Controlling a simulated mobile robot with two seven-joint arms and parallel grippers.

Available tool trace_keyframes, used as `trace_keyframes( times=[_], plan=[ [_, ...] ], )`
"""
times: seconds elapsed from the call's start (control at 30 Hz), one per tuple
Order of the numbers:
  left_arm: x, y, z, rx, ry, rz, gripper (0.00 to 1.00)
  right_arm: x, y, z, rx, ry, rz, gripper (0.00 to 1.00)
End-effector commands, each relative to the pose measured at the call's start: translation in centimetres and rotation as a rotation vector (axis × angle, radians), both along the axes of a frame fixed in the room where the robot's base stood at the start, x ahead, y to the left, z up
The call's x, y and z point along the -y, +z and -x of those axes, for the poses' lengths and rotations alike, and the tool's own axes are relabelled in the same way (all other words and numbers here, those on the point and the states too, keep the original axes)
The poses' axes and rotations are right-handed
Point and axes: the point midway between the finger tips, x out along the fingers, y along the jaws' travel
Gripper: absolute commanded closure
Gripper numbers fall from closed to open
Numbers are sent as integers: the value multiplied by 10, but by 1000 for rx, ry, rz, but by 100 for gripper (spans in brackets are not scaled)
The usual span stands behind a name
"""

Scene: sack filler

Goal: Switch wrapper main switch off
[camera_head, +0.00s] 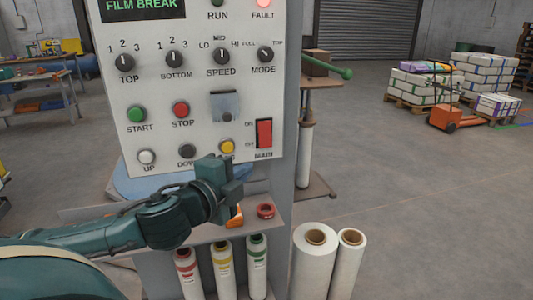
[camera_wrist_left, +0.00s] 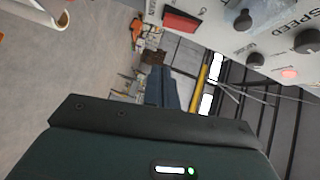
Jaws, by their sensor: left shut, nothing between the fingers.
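The wrapper's main switch (camera_head: 264,133) is a red rocker at the lower right of the pale control panel (camera_head: 190,75), above the label MAIN. ON and OFF labels stand at its left; I cannot tell which way it is tipped. The red switch also shows at the top of the left wrist view (camera_wrist_left: 183,21). My left gripper (camera_head: 241,166) is shut and empty, just below and left of the switch, and appears apart from it. Its closed fingers also show in the wrist view (camera_wrist_left: 163,88). My right gripper is not in view.
The display (camera_head: 143,7) reads FILM BREAK and the FAULT lamp (camera_head: 263,3) glows. Buttons and knobs lie left of and above the switch. Below the panel, a shelf (camera_head: 205,234) bears a red ring (camera_head: 265,211) and an orange item (camera_head: 235,215). Film rolls (camera_head: 315,262) stand at its right.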

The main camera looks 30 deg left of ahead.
Motion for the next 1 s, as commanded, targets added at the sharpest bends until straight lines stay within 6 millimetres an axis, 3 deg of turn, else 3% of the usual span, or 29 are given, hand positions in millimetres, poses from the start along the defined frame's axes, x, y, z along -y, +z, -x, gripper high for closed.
trace_keyframes(
  times=[0.23, 0.47, 0.93, 1.0],
  plan=[
    [-1, 0, -7, 1, 2, 4, 100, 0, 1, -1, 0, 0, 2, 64],
    [-3, -2, -29, 2, 2, 4, 100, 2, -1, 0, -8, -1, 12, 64],
    [-7, -10, -103, 1, 2, 5, 100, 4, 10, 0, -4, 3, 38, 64],
    [-18, -15, -109, -2, 4, 0, 100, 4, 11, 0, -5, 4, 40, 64]
  ],
)
